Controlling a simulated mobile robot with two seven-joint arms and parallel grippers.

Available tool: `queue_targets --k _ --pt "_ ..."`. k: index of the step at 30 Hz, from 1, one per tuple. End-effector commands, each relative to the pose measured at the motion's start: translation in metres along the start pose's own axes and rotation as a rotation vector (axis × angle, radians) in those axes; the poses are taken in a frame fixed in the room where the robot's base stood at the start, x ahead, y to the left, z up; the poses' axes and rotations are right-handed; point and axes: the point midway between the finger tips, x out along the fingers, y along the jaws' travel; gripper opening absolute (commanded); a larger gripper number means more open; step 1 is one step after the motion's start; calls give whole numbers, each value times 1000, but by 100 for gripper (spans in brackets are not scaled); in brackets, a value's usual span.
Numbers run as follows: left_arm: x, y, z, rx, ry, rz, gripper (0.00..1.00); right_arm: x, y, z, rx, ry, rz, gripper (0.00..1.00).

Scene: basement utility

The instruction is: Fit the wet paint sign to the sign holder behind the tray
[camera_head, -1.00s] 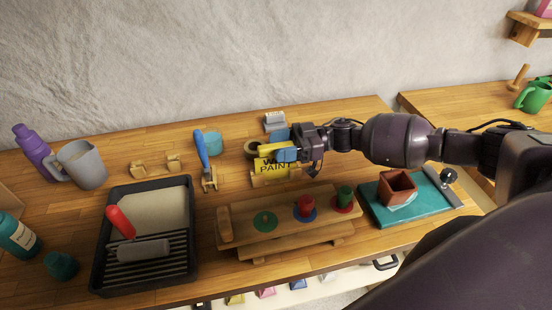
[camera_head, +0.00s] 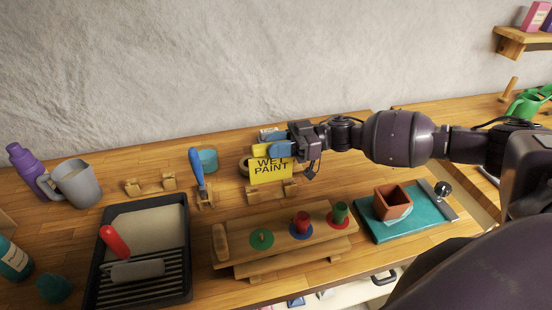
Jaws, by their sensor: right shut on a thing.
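The yellow wet paint sign (camera_head: 270,171) hangs upright from my right gripper (camera_head: 279,146), which is shut on its top edge. A wooden holder (camera_head: 287,192) is just below the sign, and the sign's lower edge appears raised above it. Another wooden sign holder (camera_head: 150,185) stands empty behind the black paint tray (camera_head: 184,236), to the left of the gripper. A roller with a red handle (camera_head: 114,242) lies in the tray. My left gripper is not in view.
A blue-handled tool (camera_head: 197,172) stands upright between the two holders, with a teal round item (camera_head: 208,160) behind it. A grey mug (camera_head: 77,184) and purple bottle (camera_head: 24,160) are at left. A wooden peg board (camera_head: 330,244) is in front.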

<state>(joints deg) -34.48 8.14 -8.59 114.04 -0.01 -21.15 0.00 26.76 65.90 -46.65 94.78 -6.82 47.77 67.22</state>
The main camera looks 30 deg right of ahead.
Motion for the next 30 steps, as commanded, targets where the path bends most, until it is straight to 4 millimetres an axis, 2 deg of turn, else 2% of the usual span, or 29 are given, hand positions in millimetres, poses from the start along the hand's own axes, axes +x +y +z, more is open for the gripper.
queue_targets --k 1,6,15,21,30 --pt "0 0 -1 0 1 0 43 0 0 -16 -6 0 -2 1" --pt "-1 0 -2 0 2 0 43 0 0 -61 -6 -1 -2 1" --pt "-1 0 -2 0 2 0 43 0 0 -122 -3 0 0 1" --pt "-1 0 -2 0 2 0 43 0 0 -141 -1 0 -1 1" --pt "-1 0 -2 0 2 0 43 0 0 -146 0 1 -1 1"
